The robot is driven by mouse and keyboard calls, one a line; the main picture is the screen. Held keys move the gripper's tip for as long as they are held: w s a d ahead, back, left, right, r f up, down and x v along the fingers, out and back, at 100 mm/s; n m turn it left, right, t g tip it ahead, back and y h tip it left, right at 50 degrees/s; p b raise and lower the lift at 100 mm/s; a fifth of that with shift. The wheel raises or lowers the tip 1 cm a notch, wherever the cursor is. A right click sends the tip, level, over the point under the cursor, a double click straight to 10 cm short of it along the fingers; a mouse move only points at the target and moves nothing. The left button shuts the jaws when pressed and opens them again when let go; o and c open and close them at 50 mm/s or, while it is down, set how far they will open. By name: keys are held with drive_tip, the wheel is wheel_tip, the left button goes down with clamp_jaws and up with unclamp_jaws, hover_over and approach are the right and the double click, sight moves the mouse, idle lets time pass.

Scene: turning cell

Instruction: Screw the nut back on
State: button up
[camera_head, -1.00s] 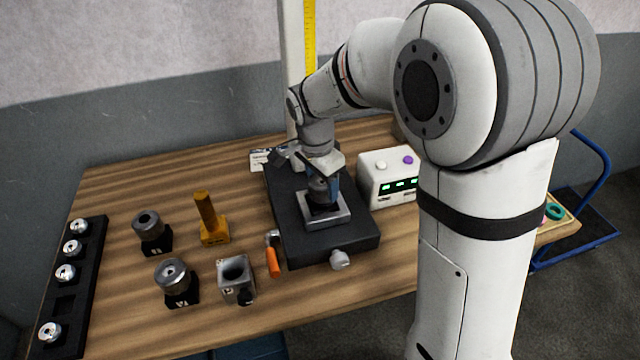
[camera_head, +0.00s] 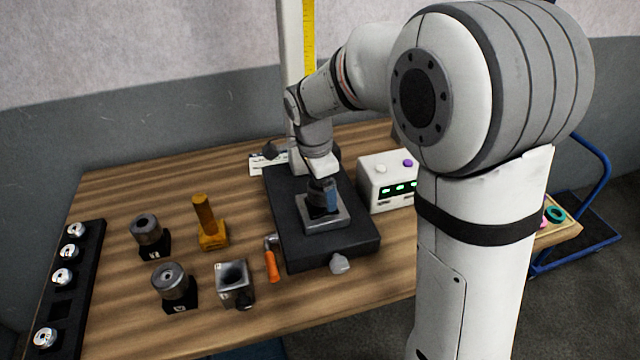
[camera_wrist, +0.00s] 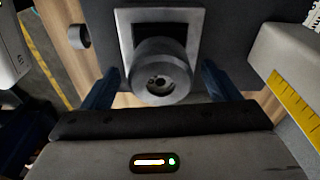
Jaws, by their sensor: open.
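A dark grey round nut-like part (camera_wrist: 162,72) with a hole in its face sits above a square metal plate (camera_wrist: 186,16) in the wrist view. Whether it is threaded on cannot be told. My gripper (camera_wrist: 160,76) is open, with one blue finger on each side of this part; whether they touch it is unclear. In the head view my gripper (camera_head: 323,192) points down over the square plate (camera_head: 338,221) on the black fixture (camera_head: 352,242). My wrist hides part of it there.
A black rack (camera_head: 84,278) lies far left. A display box (camera_head: 378,172) stands right.

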sight(322, 188)
drive_tip(key=r, duration=0.7)
drive_tip(key=shift+s+a+r+b, duration=0.15)
drive_tip(key=shift+a+r+b, duration=0.2)
drive_tip(key=shift+a+b, duration=0.05)
drive_tip(key=shift+s+d+r, duration=0.15)
drive_tip(key=shift+s+d, duration=0.1)
drive_tip(key=shift+d, duration=0.15)
drive_tip(key=s+d+f+n+t, duration=0.1)
drive_tip(key=s+d+n, duration=0.5)
drive_tip(key=s, duration=0.3)
drive_tip(key=s+d+f+n+t+y, duration=0.1)
drive_tip(key=s+d+n, duration=0.6)
drive_tip(key=s+d, duration=0.1)
drive_tip(key=shift+s+f+n, duration=0.25)
drive_tip(key=shift+s+n, duration=0.05)
drive_tip(key=shift+s, duration=0.5)
